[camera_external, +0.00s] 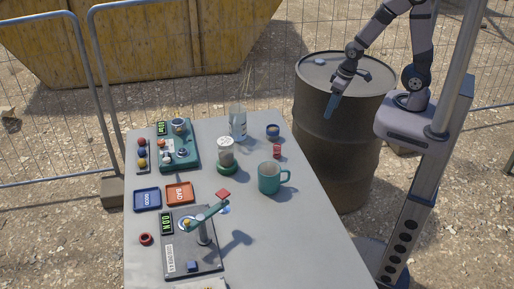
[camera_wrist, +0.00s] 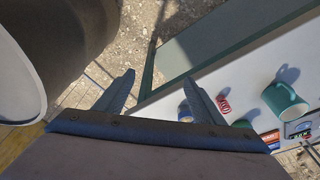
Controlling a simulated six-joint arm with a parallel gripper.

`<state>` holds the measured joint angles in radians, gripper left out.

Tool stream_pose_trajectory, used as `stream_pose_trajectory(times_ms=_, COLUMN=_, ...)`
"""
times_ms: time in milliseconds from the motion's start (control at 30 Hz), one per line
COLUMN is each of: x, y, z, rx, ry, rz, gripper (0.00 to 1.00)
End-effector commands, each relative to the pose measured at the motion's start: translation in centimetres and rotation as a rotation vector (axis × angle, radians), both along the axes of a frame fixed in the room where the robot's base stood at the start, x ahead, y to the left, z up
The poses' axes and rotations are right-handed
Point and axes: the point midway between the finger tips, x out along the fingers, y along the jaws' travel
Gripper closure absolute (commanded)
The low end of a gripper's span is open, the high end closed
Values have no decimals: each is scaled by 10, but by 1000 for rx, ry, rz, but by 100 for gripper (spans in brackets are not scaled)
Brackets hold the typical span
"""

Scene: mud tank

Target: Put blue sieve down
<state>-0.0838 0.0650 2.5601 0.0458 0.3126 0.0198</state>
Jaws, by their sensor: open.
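A small blue round piece (camera_external: 273,131), which may be the blue sieve, sits near the far right edge of the grey table (camera_external: 255,245). In the wrist view a blue piece (camera_wrist: 185,112) shows partly behind my right finger; I cannot tell if it is a sieve. My gripper (camera_external: 332,106) hangs in front of the dark barrel, to the right of the table and apart from the blue piece. In the wrist view its two fingers stand apart with nothing between them (camera_wrist: 158,92).
The barrel (camera_external: 340,150) stands right of the table, with a small pale object (camera_external: 320,62) on its lid. A red coil (camera_external: 277,152), a teal mug (camera_external: 269,178) and a white-topped jar (camera_external: 226,152) stand nearby. The table's right front is clear.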

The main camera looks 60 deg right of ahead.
Motion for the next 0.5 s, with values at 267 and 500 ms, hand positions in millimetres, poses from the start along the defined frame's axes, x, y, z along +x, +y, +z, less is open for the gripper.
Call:
stream_pose_trajectory(times_ms=267, x=-53, y=-24, z=36, rx=-27, ry=168, rz=-15, gripper=37)
stream_pose_trajectory(times_ms=500, x=-64, y=-28, z=41, rx=-31, ry=203, rz=-17, gripper=37)
